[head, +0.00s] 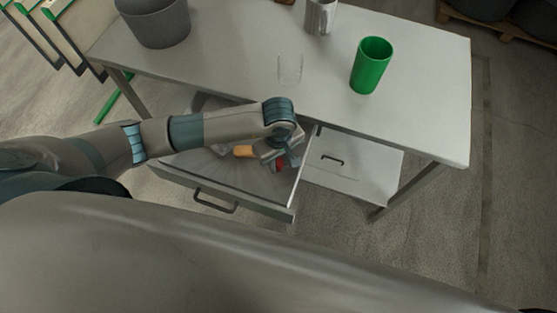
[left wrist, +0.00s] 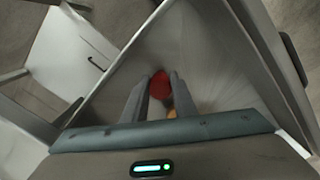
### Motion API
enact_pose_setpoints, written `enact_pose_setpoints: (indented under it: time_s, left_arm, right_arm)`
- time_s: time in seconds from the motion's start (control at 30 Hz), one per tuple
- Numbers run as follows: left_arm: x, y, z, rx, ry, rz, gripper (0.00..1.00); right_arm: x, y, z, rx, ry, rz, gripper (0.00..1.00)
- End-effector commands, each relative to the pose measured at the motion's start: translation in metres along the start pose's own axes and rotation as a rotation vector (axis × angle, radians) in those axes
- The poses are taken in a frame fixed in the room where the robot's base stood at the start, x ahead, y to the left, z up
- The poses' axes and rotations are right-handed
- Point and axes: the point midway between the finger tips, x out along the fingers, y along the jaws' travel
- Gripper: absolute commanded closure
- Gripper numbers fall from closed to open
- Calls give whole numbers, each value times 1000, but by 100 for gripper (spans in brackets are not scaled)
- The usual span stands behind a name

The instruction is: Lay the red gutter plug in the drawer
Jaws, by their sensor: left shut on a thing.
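The drawer (head: 262,207) is pulled open below the table's front edge, its handle facing me. It also fills much of the left wrist view (left wrist: 118,80). My left gripper (head: 284,163) is over the right part of the open drawer, fingers pointing down. It is shut on the red gutter plug (head: 279,167), which shows between the two fingers in the left wrist view (left wrist: 160,84). The plug is inside the drawer's outline; I cannot tell whether it touches the floor. My right gripper is not in view.
An orange thing (head: 243,151) is in the drawer beside the gripper. On the table (head: 430,85) stand a green cup (head: 371,66), a clear glass (head: 290,68), a grey bucket (head: 155,22) and a grey mug (head: 320,16). A second, closed drawer (head: 350,172) is at the right.

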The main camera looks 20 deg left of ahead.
Motion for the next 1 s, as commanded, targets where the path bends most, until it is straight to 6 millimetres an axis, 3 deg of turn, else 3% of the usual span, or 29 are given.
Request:
enact_pose_setpoints:
  time_s: [0.2,0.23,0.3,0.83,1.0]
  left_arm:
    - [5,0,0,0,0,0,96]
    - [4,0,0,0,0,0,70]
    - [3,0,0,0,0,0,56]
    - [-3,1,0,0,1,1,56]
    - [-24,1,-1,2,2,4,56]
  right_arm:
    - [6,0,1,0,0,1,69]
    - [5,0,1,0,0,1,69]
    - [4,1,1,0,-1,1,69]
    - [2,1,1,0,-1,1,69]
    - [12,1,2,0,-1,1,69]
